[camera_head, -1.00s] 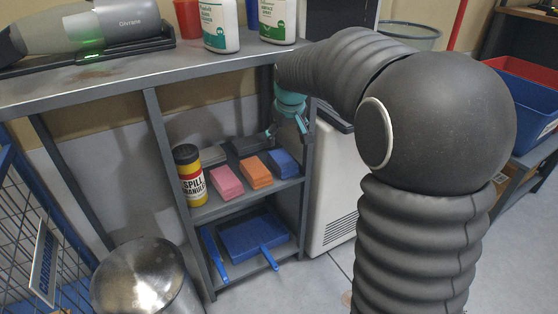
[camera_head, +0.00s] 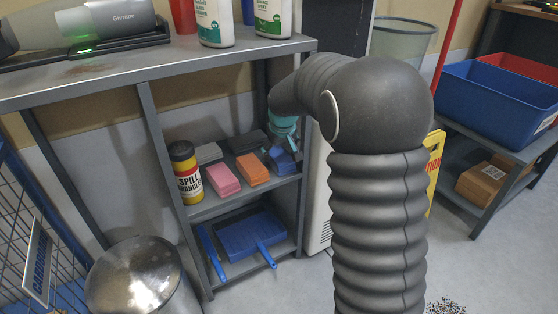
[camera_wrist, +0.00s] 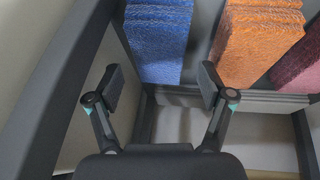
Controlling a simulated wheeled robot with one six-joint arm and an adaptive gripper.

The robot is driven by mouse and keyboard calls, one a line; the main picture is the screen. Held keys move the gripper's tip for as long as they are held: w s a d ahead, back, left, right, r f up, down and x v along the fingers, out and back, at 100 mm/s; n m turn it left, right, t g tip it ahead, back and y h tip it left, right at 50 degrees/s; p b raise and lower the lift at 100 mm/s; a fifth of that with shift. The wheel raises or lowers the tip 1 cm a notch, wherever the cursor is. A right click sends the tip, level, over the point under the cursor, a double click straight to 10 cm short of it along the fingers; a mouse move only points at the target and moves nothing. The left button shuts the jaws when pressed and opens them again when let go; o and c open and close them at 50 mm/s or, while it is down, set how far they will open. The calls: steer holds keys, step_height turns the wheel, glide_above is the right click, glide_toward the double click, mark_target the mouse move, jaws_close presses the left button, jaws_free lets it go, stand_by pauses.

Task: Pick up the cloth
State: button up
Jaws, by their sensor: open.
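Folded cloths lie in stacks on the middle shelf: a pink stack (camera_head: 222,180), an orange stack (camera_head: 252,169) and a blue stack (camera_head: 283,162) at the right end. My gripper (camera_head: 272,156) is at the blue stack, partly hidden by my arm. In the wrist view my gripper (camera_wrist: 162,80) is open and empty, with the blue stack (camera_wrist: 160,42) just ahead between its fingers. The orange stack (camera_wrist: 255,45) is to the right there, with the pink stack (camera_wrist: 298,68) beyond it.
A yellow and black spill granules can (camera_head: 186,173) stands left of the cloths. A shelf post (camera_head: 306,135) rises close to my gripper's right. The tabletop (camera_head: 140,70) is above. A blue dustpan (camera_head: 252,235) lies on the lower shelf.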

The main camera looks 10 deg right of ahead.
mark_target(279, 155)
steer(key=x, duration=0.3)
steer(key=shift+w+f, duration=0.1)
steer(key=shift+f, duration=0.25)
steer(key=c, duration=0.9)
steer(key=shift+c, duration=0.2)
steer(key=shift+r, duration=0.2)
steer(key=shift+a+r, duration=0.15)
steer(key=shift+r, duration=0.05)
steer(key=r, duration=0.4)
steer(key=r+p, duration=0.1)
steer(key=r, duration=0.1)
steer(key=shift+s+a+r, duration=0.15)
steer(key=shift+s+r, duration=0.15)
steer(key=s+a, duration=1.3)
steer(key=s, duration=0.1)
steer(key=shift+a+b, duration=0.15)
steer(key=shift+b, duration=0.2)
steer(key=shift+f, duration=0.15)
